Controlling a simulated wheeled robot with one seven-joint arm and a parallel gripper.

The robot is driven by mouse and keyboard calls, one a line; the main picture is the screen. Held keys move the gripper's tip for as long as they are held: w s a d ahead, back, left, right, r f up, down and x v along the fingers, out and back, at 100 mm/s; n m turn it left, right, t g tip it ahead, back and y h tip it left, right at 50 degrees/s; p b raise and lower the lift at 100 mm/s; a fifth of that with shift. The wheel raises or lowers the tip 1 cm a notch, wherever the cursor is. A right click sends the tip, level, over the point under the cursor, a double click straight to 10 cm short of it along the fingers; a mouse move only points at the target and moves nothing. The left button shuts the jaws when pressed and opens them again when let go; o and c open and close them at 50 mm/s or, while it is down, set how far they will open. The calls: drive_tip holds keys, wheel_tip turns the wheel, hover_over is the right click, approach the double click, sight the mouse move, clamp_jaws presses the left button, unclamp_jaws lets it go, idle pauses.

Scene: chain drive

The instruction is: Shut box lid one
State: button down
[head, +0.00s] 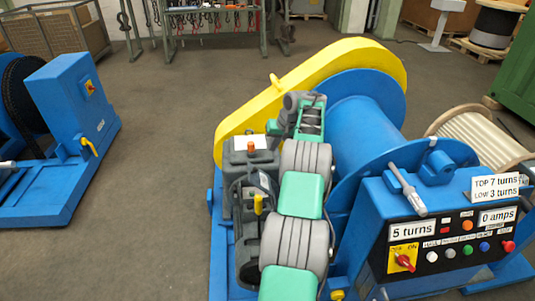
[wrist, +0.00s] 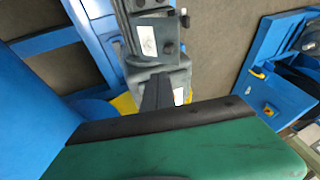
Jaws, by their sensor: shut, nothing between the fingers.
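Grey boxes stand beside the winch. In the head view one grey box (head: 248,178) has a white label and an orange knob on top. A darker grey housing (head: 247,240) with a yellow handle is nearer, partly hidden by my arm. In the wrist view a grey box (wrist: 155,55) with white labels lies beyond my gripper (wrist: 158,80). The dark fingers are shut and empty and overlap the box's near end in that picture; I cannot tell whether they touch. I cannot tell which part is lid one or how far open it stands.
A blue winch drum (head: 370,130) with a yellow chain guard (head: 310,80) stands beside my arm. A control panel (head: 450,235) is at the right front. Another blue machine (head: 75,130) is at the left. Open floor (head: 150,130) lies between.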

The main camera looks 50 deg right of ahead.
drive_tip(key=shift+a+p+x, duration=0.1)
drive_tip(key=shift+a+x, duration=0.2)
drive_tip(key=shift+x, duration=1.75)
drive_tip(key=shift+a+p+x, duration=0.1)
drive_tip(key=shift+a+x, duration=0.2)
drive_tip(key=shift+x, duration=1.7)
drive_tip(key=shift+a+p+x, duration=0.1)
drive_tip(key=shift+a+x, duration=0.2)
drive_tip(key=shift+x, duration=1.75)
